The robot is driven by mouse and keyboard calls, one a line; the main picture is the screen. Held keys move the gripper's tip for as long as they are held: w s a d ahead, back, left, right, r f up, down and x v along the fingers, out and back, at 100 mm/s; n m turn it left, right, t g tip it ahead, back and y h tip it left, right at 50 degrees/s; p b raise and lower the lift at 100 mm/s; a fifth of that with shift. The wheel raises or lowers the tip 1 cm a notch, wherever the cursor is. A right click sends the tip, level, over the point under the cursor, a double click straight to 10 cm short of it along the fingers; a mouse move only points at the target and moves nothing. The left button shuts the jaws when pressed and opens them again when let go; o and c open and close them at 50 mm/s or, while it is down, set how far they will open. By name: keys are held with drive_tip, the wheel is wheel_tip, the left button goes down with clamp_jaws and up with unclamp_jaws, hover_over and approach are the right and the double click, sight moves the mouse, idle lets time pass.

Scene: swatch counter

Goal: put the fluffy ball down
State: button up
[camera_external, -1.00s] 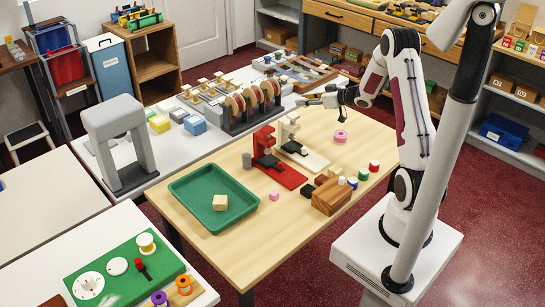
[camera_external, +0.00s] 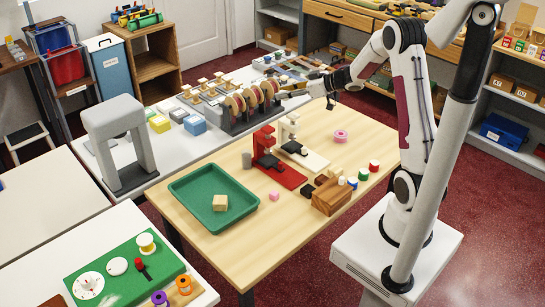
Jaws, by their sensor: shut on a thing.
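My gripper (camera_external: 303,90) is at the end of the arm, raised over the far edge of the wooden table, close to the row of discs on the white counter. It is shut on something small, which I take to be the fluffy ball. The ball itself is too small and too hidden by the fingers to make out. I cannot tell the exact gap between gripper and counter.
The wooden table holds a green tray (camera_external: 186,202) with a tan block (camera_external: 220,203), a red stand (camera_external: 280,172), a white stand (camera_external: 302,156), a pink ring (camera_external: 341,136) and a wooden block (camera_external: 328,199). The disc rack (camera_external: 250,108) stands nearby. The table's front is clear.

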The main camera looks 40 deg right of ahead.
drive_tip(key=s+a+n+g+y, duration=0.1)
drive_tip(key=a, duration=0.3)
drive_tip(key=s+a+n+y, duration=0.1)
drive_tip(key=s+a, duration=0.1)
drive_tip(key=a, duration=0.3)
drive_tip(key=s+a+n+g+y, duration=0.1)
drive_tip(key=a, duration=0.4)
drive_tip(key=shift+s+a+n+g, duration=0.2)
drive_tip(key=shift+n+g, duration=0.1)
drive_tip(key=shift+n, duration=0.1)
drive_tip(key=s+a+n+g+y, duration=0.5)
drive_tip(key=s+a+n+g, duration=0.45)
drive_tip(key=s+a, duration=1.55)
wheel_tip(320, 180, down, 11)
drive_tip(key=shift+w, duration=0.2)
drive_tip(key=shift+m, duration=0.25)
drive_tip(key=shift+f, duration=2.85)
drive_tip(key=shift+f, duration=2.05)
